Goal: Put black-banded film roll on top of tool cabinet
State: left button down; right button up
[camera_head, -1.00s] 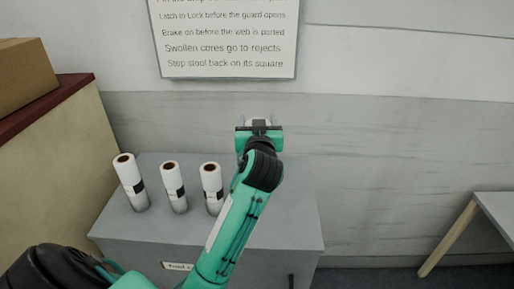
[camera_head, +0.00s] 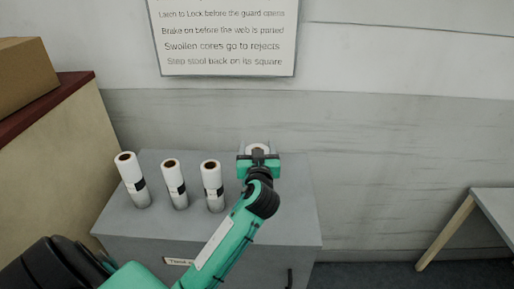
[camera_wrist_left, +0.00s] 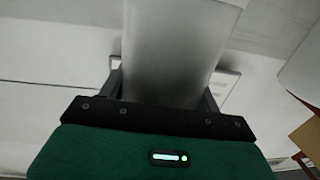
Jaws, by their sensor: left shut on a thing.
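My left gripper (camera_head: 258,157) is shut on a white film roll (camera_head: 258,148), over the right part of the grey tool cabinet (camera_head: 290,215). In the head view my gripper hides most of this roll, so I cannot tell whether it touches the cabinet top. In the left wrist view the held roll (camera_wrist_left: 172,50) stands between the fingers as a pale cylinder; no black band shows on it. Three white rolls with black bands stand on the cabinet: a left one (camera_head: 130,175), a middle one (camera_head: 173,178) and a right one (camera_head: 211,180). My right gripper is not in view.
A cardboard box (camera_head: 22,75) sits on a dark red-topped beige unit (camera_head: 65,150) at the left. A sign (camera_head: 222,40) hangs on the wall behind. A grey table (camera_head: 497,207) stands at the right. Some cabinet top is bare around the held roll.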

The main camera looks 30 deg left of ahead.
pick_arm(q)
jog(key=c, duration=0.7)
grip_release()
jog(key=shift+f, duration=0.1)
jog(key=o, duration=0.4)
jog(key=shift+s, duration=0.1)
jog(key=shift+s+d, duration=0.15)
jog(key=shift+d, duration=0.05)
jog(key=b+v, duration=0.4)
jog(key=v, duration=0.7)
jog(key=shift+s+b, duration=0.25)
jog(key=shift+b, duration=0.15)
